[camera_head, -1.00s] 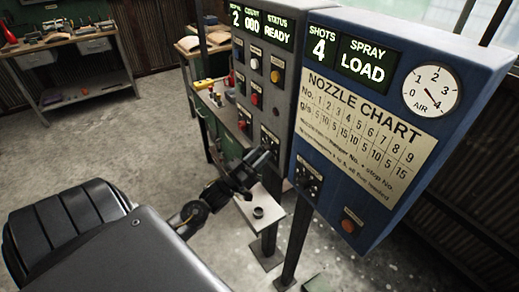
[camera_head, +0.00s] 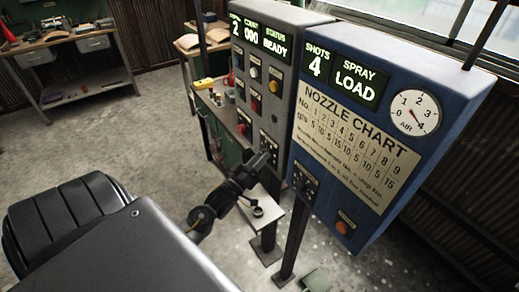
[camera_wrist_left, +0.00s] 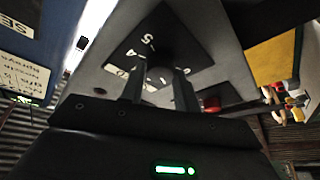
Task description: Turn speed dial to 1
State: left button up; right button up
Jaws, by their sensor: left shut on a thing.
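The speed dial's black plate (camera_wrist_left: 150,38) with white numerals shows in the left wrist view, on the underside-lit face of the grey cabinet. My left gripper (camera_wrist_left: 158,84) is shut on the dark knob (camera_wrist_left: 160,68) at the middle of this plate. The knob's pointer is hidden or too dark to read. In the head view my left gripper (camera_head: 262,158) is at the low front of the grey cabinet (camera_head: 284,92) and covers part of the dial. The cabinet's display (camera_head: 260,34) reads 2, 000 and READY. My right gripper is not in view.
A blue cabinet (camera_head: 390,120) with a nozzle chart (camera_head: 345,140), an air gauge (camera_head: 414,113) and displays stands close on the right. A small stand (camera_head: 270,218) is below my gripper. Buttons (camera_head: 254,72) sit above the dial. Open floor lies left.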

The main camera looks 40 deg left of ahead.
pick_arm(q)
jog(key=o, duration=1)
jog(key=shift+c, duration=0.2)
jog(key=b+v, duration=0.4)
jog(key=v, duration=0.6)
jog(key=shift+s, duration=0.4)
jog(key=shift+f, duration=0.15)
